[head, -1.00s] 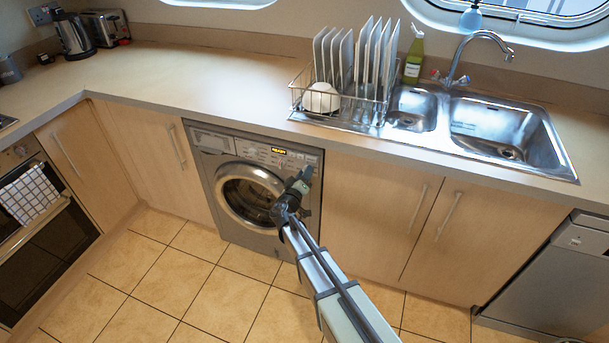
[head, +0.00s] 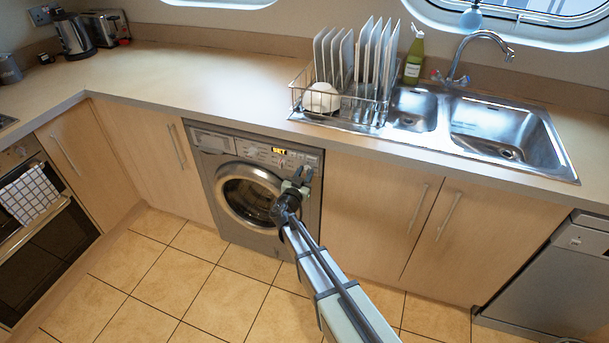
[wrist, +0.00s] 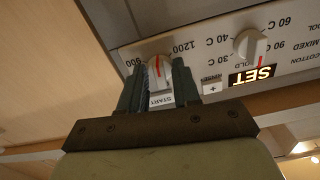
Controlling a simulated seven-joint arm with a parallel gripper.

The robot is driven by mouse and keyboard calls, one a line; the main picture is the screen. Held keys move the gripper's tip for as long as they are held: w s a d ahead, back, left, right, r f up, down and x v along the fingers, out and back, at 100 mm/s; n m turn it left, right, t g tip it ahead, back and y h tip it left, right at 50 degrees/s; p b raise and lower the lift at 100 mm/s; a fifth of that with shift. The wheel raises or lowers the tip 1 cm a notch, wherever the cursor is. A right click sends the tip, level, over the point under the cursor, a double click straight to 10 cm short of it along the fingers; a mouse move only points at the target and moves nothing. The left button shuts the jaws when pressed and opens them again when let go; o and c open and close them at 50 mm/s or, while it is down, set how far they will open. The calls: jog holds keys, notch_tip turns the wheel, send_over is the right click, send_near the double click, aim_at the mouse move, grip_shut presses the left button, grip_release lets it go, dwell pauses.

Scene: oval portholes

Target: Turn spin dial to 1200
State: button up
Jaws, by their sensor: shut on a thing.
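The spin dial (wrist: 150,50) is a pale round knob with a red mark, seen upside down in the wrist view. Printed labels 1200 and 900 stand on either side of it. The red mark points roughly toward the START button (wrist: 161,99), not clearly at either label. My gripper (wrist: 158,68) has one finger on each side of the dial and is shut on it.
A second dial (wrist: 248,45) with temperature labels sits beside the spin dial. The lit display (wrist: 252,75) reads SET. The worktop (head: 230,100) overhangs the machine, with cupboard doors (head: 365,205) to its right. The tiled floor in front is clear.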

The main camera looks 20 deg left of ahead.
jog(key=m, duration=0.4)
jog(key=shift+m, duration=1.9)
jog(key=o, duration=1.1)
jog(key=shift+c, duration=0.2)
jog(key=s, duration=1.3)
jog(key=shift+s, duration=0.4)
jog(key=shift+a, duration=0.1)
